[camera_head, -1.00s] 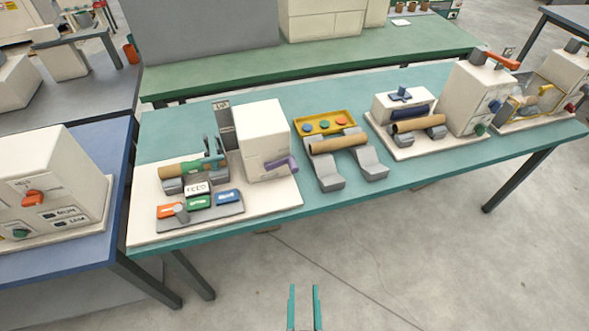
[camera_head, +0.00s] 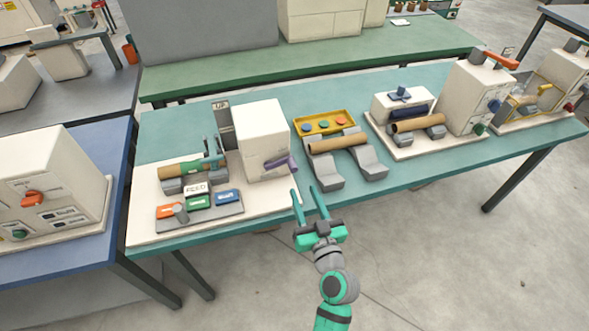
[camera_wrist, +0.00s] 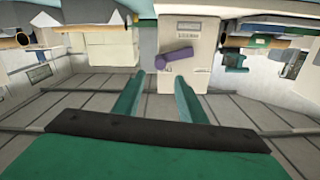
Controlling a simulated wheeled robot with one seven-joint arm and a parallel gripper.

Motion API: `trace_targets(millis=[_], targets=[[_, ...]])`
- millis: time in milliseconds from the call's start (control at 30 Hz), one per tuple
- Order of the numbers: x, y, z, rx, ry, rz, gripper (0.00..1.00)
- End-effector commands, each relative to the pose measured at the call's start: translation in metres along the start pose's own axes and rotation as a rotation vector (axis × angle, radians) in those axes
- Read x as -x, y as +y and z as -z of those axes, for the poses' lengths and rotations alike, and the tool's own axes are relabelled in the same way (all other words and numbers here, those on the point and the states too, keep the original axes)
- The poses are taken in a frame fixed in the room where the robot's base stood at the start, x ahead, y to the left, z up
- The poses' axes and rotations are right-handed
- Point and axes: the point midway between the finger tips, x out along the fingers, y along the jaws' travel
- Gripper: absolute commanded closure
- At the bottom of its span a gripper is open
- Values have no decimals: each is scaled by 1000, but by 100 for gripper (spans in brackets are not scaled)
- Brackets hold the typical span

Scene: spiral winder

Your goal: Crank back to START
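The winder's white box (camera_head: 262,138) stands on a pale base plate on the teal table. A purple crank (camera_head: 281,164) sits on its right side, its handle pointing right and slightly up. The crank also shows in the wrist view (camera_wrist: 174,58), on the white face straight ahead, with small unreadable markings nearby. My gripper (camera_head: 310,190) is open and empty, in front of the table edge, below and right of the crank and apart from it. In the wrist view the two green fingers (camera_wrist: 158,98) are spread, with the crank beyond their tips.
A button panel with an orange, a green and a blue key (camera_head: 228,197) and a FEED key lies left of the box. A cardboard tube on grey cradles (camera_head: 338,144) and a yellow tray (camera_head: 325,123) stand right. Floor before the table is clear.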

Motion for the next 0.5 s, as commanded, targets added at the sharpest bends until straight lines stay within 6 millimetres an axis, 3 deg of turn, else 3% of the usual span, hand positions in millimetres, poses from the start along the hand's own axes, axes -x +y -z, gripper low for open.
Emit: trace_targets(millis=[500], targets=[[-80,-1,0,1,0,1,62]])
